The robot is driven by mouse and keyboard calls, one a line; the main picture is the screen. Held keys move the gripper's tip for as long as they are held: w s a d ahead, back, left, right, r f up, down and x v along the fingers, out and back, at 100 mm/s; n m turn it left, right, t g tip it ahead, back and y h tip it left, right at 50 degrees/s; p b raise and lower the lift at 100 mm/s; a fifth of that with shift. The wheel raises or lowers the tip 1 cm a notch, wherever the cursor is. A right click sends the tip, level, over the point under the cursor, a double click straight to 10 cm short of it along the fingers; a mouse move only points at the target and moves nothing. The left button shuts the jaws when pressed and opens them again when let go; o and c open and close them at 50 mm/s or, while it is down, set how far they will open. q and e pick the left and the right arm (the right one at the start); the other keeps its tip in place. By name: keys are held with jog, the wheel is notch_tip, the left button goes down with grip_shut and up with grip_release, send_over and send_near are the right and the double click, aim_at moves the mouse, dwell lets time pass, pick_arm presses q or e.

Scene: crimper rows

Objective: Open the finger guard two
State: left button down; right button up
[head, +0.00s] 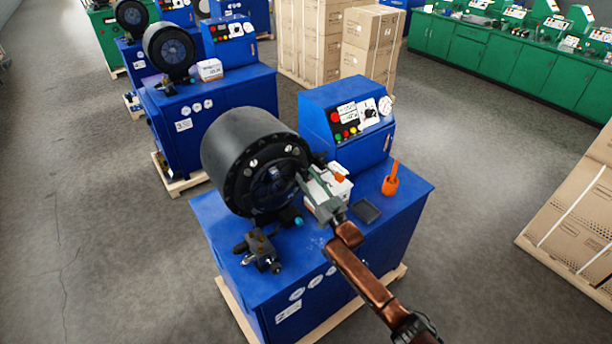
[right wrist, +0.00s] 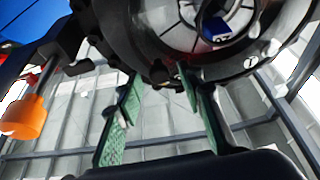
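The nearest crimper has a black round head (head: 255,160) on a blue cabinet (head: 390,215). Its dark ringed face with a central opening fills the top of the right wrist view (right wrist: 150,30). I cannot make out the finger guard as a separate part or tell its position. My right gripper (head: 308,183) is in front of the right side of the head's face. In the right wrist view its green-padded fingers (right wrist: 165,105) stand apart, just below the face, with nothing clearly held between them. Contact with the head cannot be told. My left gripper is not in view.
A blue control box (head: 345,125), an orange cup-like holder (head: 391,182), a white box (head: 330,180) and a dark tray (head: 367,211) are on the cabinet. A dark fitting (head: 260,250) stands at its front left. Cartons (head: 580,215) stand right; the floor between is clear.

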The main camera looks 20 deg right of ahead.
jog(key=shift+w+a+r, duration=0.1)
jog(key=shift+w+a, duration=0.05)
jog(key=shift+w, duration=0.25)
jog(key=shift+c, duration=0.2)
grip_shut()
dwell(0.3)
